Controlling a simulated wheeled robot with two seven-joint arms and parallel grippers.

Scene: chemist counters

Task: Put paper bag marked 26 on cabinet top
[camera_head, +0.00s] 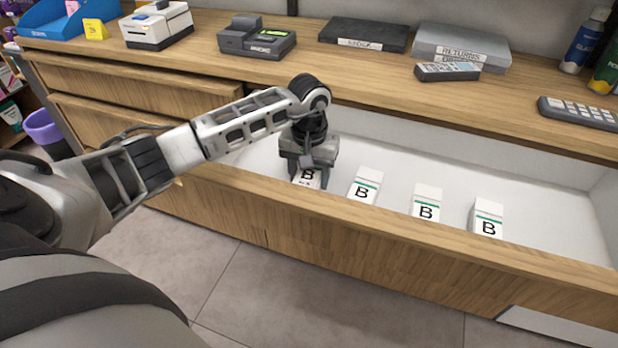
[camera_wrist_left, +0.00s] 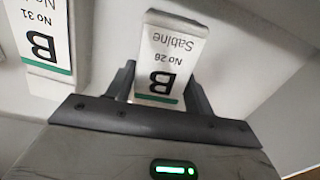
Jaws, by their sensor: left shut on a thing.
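The paper bag marked 26 is white with a green stripe, a large B and the words "No 26" and "Sabine". In the left wrist view the bag (camera_wrist_left: 172,50) stands between the two fingers of my left gripper (camera_wrist_left: 165,90), which is shut on it. In the head view my left gripper (camera_head: 310,160) reaches down into the open drawer (camera_head: 400,240), over the leftmost bag (camera_head: 307,178), which it partly hides. The cabinet top (camera_head: 470,105) is the wooden counter behind the drawer. My right gripper is not in view.
Three more white B bags (camera_head: 364,185) stand to the right in the drawer; one marked No 31 (camera_wrist_left: 45,50) is beside mine. The counter holds a label printer (camera_head: 158,25), a card terminal (camera_head: 257,38), dark and grey boxes (camera_head: 460,45), a remote (camera_head: 447,72) and a keypad (camera_head: 580,113).

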